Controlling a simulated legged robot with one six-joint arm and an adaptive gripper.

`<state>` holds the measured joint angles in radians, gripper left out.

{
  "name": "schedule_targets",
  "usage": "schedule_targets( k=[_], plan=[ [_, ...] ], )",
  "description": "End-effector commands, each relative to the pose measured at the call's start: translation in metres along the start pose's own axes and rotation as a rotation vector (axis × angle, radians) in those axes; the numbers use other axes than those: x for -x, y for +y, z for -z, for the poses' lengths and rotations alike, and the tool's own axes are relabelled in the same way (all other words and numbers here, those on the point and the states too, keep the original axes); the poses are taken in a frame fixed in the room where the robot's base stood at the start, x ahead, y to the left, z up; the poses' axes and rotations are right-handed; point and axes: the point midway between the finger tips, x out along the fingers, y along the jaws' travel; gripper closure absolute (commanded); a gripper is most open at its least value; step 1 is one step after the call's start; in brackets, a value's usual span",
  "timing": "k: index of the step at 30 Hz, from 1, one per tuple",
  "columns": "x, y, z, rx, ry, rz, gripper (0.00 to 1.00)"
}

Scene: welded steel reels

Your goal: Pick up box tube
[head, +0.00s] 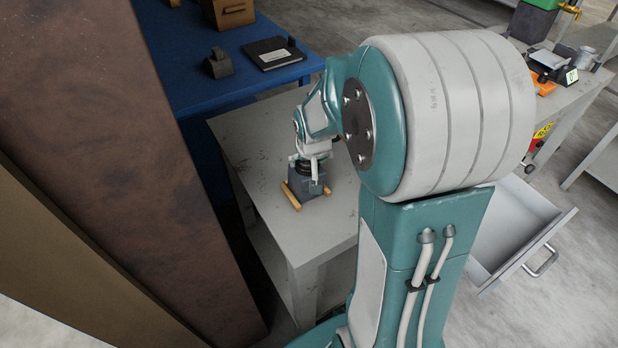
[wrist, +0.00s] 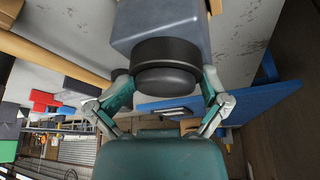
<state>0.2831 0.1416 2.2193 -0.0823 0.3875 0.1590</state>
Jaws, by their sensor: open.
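A blue-grey block, which looks like the box tube (head: 303,186), stands on the grey table (head: 252,140) with light wooden strips at its base. In the wrist view the block (wrist: 160,22) shows close up, with a black round knob (wrist: 166,68) on the end facing me. My gripper (head: 312,160) is right over the block in the head view. In the wrist view my gripper (wrist: 168,82) is open, with one finger on each side of the knob. I cannot tell whether the fingers touch it. My arm hides part of the table.
A blue table (head: 190,85) adjoins at the back, with a dark holder (head: 218,65), a black folder (head: 270,53) and a brown box (head: 230,10). A large rusty brown panel (head: 95,140) rises at left. An open drawer (head: 520,235) juts out at right.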

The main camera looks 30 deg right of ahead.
Motion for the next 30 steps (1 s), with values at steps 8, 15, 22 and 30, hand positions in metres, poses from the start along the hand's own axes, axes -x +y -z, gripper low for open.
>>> schedule_targets(
  k=[8,15,22,30],
  plan=[
    [0.000,-0.004,-0.004,0.004,-0.006,-0.004,0.70],
    [-0.001,-0.003,-0.004,0.003,-0.008,-0.001,0.71],
    [0.008,-0.003,0.001,0.002,-0.005,-0.001,0.74],
    [0.059,0.006,0.004,0.001,0.004,-0.002,0.98]
  ],
)
